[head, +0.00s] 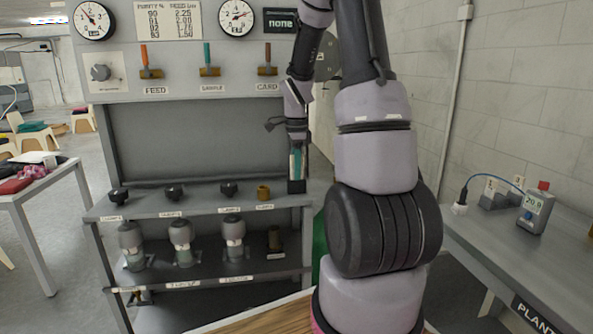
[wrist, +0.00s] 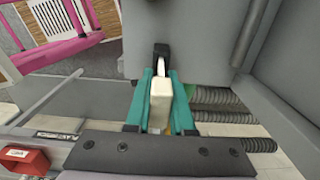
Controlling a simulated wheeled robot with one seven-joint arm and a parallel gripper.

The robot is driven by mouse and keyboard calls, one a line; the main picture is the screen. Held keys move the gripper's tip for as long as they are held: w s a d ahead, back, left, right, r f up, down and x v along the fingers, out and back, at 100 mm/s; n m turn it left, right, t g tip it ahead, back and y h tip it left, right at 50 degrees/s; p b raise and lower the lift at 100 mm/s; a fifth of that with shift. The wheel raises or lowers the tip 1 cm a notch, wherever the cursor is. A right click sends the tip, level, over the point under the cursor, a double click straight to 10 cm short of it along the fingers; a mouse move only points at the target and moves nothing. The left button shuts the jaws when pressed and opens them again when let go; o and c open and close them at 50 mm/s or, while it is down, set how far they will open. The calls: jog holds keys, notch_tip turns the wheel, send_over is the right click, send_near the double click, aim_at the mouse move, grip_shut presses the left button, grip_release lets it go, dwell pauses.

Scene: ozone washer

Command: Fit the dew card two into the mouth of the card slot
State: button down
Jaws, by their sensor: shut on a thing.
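My gripper (head: 298,163) points down at the right end of the washer's shelf. In the wrist view its teal fingers (wrist: 160,98) are shut on a cream-white card (wrist: 160,103), which I take to be dew card two. The card's narrow far end reaches a small black piece (wrist: 161,50), perhaps part of the card slot. I cannot tell whether they touch. In the head view a dark upright block (head: 297,187) stands directly below the fingers, possibly the card slot. The card's lettering and the slot's mouth are not clear.
Several black knobs (head: 173,192) and a brass one (head: 263,191) line the shelf (head: 150,208) to the left. Bottles (head: 181,243) stand below. Levers marked FEED, SAMPLE and CARD (head: 267,71) are above. A meter (head: 535,212) sits on the right bench.

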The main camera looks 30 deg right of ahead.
jog(key=c, duration=0.8)
grip_release()
jog(key=shift+f, duration=0.1)
notch_tip(320, 180, up, 12)
jog(key=shift+r, duration=0.1)
jog(key=s+a+r+n+t, duration=0.2)
jog(key=s+a+r+n, duration=0.1)
jog(key=s+a+n, duration=0.1)
jog(key=s+a+r+n+t+y, duration=0.1)
jog(key=s+a+r+n+t, duration=0.1)
jog(key=s+a+n, duration=0.3)
jog(key=s+a+r+n+t+y, duration=0.1)
jog(key=s+a+r+n+t, duration=0.2)
jog(key=s+n, duration=0.5)
jog(key=shift+s+a+r, duration=0.35)
jog(key=shift+s+r, duration=0.2)
jog(key=shift+s, duration=0.15)
jog(key=shift+s+a+r, duration=0.35)
jog(key=shift+s+r, duration=0.15)
jog(key=shift+s, duration=0.15)
